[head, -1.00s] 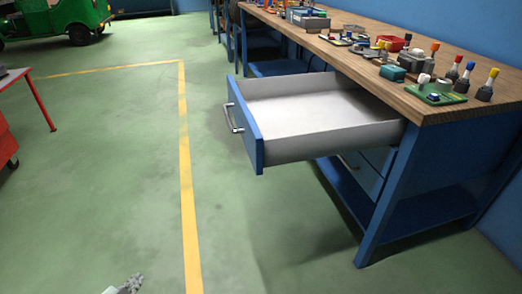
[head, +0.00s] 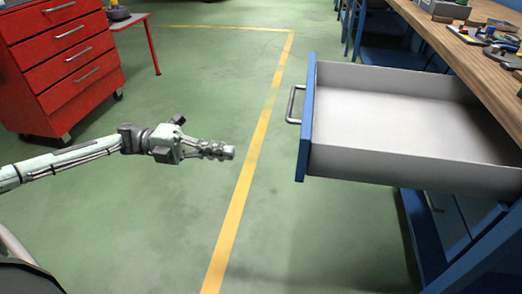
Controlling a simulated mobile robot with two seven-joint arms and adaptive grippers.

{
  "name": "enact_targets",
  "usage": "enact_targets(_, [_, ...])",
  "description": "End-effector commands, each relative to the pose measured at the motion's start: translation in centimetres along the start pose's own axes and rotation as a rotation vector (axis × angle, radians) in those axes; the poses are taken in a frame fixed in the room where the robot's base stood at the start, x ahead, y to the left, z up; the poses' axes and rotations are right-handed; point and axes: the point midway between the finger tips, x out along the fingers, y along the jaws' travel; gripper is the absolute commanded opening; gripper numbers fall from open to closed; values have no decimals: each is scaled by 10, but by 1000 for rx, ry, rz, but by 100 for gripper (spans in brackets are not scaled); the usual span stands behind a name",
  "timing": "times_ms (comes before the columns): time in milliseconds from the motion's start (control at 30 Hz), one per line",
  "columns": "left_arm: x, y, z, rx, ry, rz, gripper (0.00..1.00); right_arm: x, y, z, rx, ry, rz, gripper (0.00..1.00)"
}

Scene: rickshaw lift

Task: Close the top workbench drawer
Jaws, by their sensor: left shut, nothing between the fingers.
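The top workbench drawer (head: 408,128) is pulled far out from under the bench top. It has a blue front (head: 307,120), a metal handle (head: 293,104) and an empty pale inside. My left gripper (head: 228,152) is shut and empty. It points right toward the drawer front, to the left of the handle and apart from it, over the floor by the yellow line. My right gripper does not show.
The wooden workbench top (head: 470,50) holds several tools and parts at the right. A red tool cabinet (head: 62,62) on casters stands at the back left beside a red-legged table (head: 128,22). The green floor left of the drawer is clear.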

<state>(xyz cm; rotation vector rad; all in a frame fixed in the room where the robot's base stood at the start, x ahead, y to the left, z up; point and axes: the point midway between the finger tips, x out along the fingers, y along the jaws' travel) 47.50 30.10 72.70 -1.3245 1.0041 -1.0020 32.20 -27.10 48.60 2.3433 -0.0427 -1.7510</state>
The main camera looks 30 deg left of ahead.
Motion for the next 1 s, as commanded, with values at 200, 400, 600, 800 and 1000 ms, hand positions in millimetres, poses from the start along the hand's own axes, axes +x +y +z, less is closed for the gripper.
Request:
enact_targets(200, [42, -4, 0, 2, 0, -7, 0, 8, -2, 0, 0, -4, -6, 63])
enact_targets(400, [85, -4, 1, 0, -1, -7, 0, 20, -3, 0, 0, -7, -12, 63])
enact_targets(600, [117, -3, 1, 0, -2, -5, 0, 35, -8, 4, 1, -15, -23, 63])
enact_targets(800, [130, -1, 1, -2, -4, -3, 0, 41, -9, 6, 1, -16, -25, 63])
enact_targets(1000, [131, 0, 1, -2, -4, -2, 0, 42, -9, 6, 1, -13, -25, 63])
